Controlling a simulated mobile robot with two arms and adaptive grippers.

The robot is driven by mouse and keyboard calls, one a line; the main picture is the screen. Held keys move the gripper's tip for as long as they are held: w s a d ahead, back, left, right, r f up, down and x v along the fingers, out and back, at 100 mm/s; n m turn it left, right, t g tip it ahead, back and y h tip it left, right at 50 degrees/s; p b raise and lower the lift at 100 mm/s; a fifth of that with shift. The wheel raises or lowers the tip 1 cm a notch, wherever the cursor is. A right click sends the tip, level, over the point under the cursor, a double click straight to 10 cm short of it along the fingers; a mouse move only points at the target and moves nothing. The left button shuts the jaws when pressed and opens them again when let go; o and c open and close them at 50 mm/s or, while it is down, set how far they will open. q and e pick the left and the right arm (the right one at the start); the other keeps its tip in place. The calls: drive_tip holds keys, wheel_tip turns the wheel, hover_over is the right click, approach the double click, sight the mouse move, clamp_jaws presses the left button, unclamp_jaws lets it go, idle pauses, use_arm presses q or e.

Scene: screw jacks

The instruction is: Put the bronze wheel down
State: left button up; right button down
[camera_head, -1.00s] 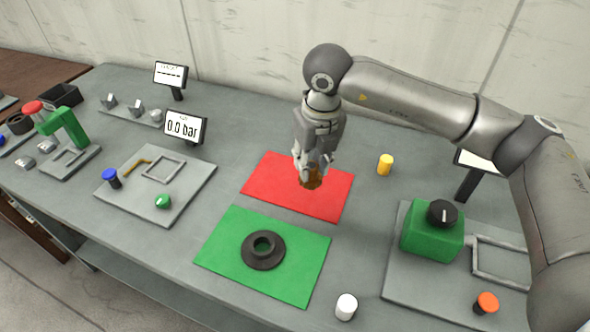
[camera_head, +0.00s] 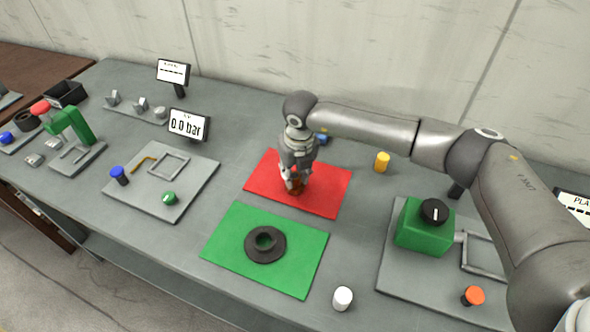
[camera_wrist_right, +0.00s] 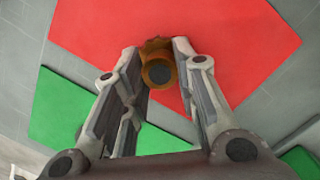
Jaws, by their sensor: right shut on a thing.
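The bronze wheel (camera_head: 294,187) is held between the fingers of my right gripper (camera_head: 291,182), low over the red mat (camera_head: 330,192). I cannot tell whether it touches the mat. In the right wrist view the bronze wheel (camera_wrist_right: 160,68) shows its dark bore between the fingertips of my right gripper (camera_wrist_right: 160,66), with the red mat (camera_wrist_right: 235,40) behind it. My left gripper is not in view.
A green mat (camera_head: 225,262) in front carries a dark flanged ring (camera_head: 265,244). A yellow cylinder (camera_head: 382,162) stands right of the red mat, and a white one (camera_head: 342,298) stands at the front. A green block with a black knob (camera_head: 425,227) is at right. A blue piece (camera_head: 321,138) lies behind the gripper.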

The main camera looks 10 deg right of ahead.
sight(298, 189)
drive_tip(key=c, duration=1.1)
unclamp_jaws()
drive_tip(key=shift+f, duration=0.1)
drive_tip(key=shift+c, duration=0.2)
wheel_tip(298, 189, up, 12)
drive_tip(key=s+b, duration=0.2)
drive_tip(key=b, duration=0.1)
drive_tip(key=shift+d+b, duration=0.15)
drive_tip(key=shift+b, duration=0.25)
